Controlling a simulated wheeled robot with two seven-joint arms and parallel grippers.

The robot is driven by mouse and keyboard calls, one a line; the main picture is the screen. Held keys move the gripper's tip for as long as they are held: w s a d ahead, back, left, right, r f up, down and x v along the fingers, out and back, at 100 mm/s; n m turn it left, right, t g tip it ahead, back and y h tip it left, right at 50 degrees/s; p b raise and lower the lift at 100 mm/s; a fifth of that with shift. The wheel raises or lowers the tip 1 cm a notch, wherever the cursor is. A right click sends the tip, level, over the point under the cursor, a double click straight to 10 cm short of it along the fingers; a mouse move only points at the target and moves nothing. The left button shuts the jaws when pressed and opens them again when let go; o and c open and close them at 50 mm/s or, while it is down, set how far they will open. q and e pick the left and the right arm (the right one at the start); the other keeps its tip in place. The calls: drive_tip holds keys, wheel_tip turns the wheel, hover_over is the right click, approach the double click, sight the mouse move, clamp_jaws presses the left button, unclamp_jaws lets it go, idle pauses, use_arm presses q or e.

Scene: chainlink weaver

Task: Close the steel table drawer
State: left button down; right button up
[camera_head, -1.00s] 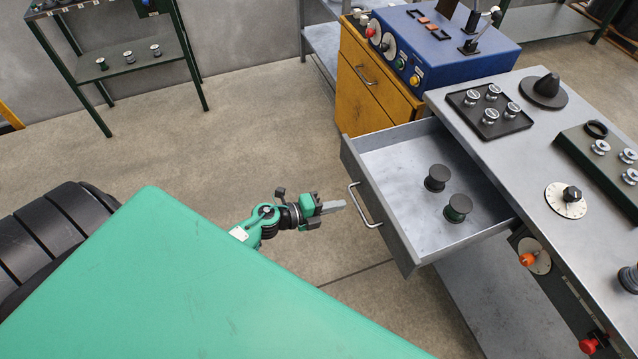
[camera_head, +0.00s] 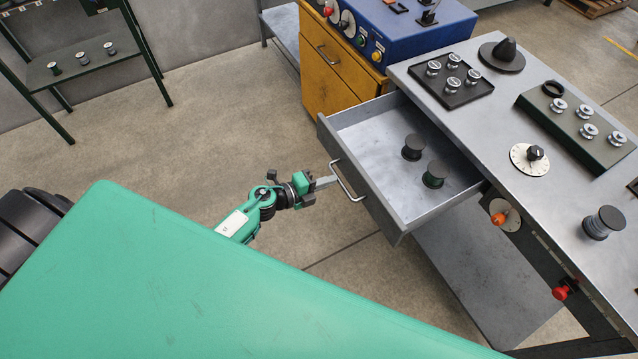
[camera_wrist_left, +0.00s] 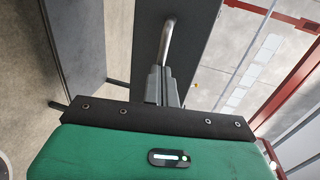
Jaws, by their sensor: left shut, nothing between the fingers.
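The steel table (camera_head: 470,107) stands at the right in the head view. Its drawer (camera_head: 371,187) is pulled well out towards the left, with a bar handle (camera_head: 346,183) on its front. Two dark spools, one (camera_head: 413,147) and another (camera_head: 434,174), stand inside the drawer. My left gripper (camera_head: 329,182) is shut and empty, its fingertips at the handle; I cannot tell whether they touch it. In the left wrist view the shut fingers (camera_wrist_left: 162,86) point at the drawer front (camera_wrist_left: 190,40) and the handle (camera_wrist_left: 167,40). My right gripper is not in view.
A yellow cabinet (camera_head: 328,70) with a blue control box (camera_head: 400,30) stands behind the drawer. The table top holds a tray (camera_head: 450,84) of small parts, a dial (camera_head: 529,158) and a spool (camera_head: 603,222). Bare floor (camera_head: 215,135) lies left of the drawer.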

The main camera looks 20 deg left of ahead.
use_arm(q)
approach(413, 141)
drive_tip(key=s+a+f, duration=0.2)
drive_tip(key=shift+s+a+f+b, duration=0.2)
drive_tip(key=shift+s+f+b, duration=0.1)
drive_tip(key=shift+s+f, duration=0.1)
drive_tip(key=r+b+x, duration=0.1)
drive_tip(key=x, duration=0.3)
drive_tip(key=b+x, duration=0.2)
drive_tip(key=x, duration=0.3)
drive_tip(key=r+b+x, duration=0.1)
drive_tip(key=b+x, duration=0.1)
drive_tip(key=x, duration=0.3)
drive_tip(key=shift+w+d+r, duration=0.15)
drive_tip(key=shift+d+r, duration=0.15)
drive_tip(key=shift+r, duration=0.05)
drive_tip(key=shift+w+r, duration=0.1)
drive_tip(key=shift+r, duration=0.25)
